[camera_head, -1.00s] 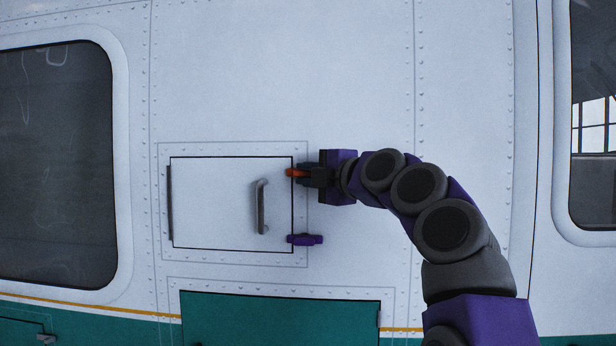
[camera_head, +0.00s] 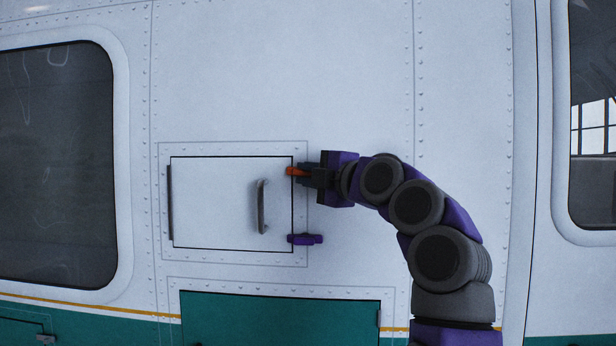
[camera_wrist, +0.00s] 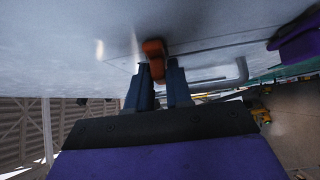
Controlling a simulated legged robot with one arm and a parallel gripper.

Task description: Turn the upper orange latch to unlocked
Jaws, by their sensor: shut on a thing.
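The upper orange latch (camera_head: 292,171) sits at the upper right edge of a white hatch door (camera_head: 215,200). In the wrist view the orange latch (camera_wrist: 155,58) runs between my gripper's two dark fingers. My gripper (camera_head: 305,171) is shut on it, reaching in from the right, and its fingers hide part of the latch in the head view. In the wrist view my gripper (camera_wrist: 160,85) points at the white panel. The lower purple latch (camera_head: 305,239) lies horizontally across the hatch's lower right edge, apart from my gripper.
A grey vertical handle (camera_head: 262,206) stands out from the hatch just left of the latches. A dark hinge strip (camera_head: 170,203) runs along its left edge. A green panel (camera_head: 280,320) lies below. Windows (camera_head: 55,165) flank the riveted white wall, which is clear above the hatch.

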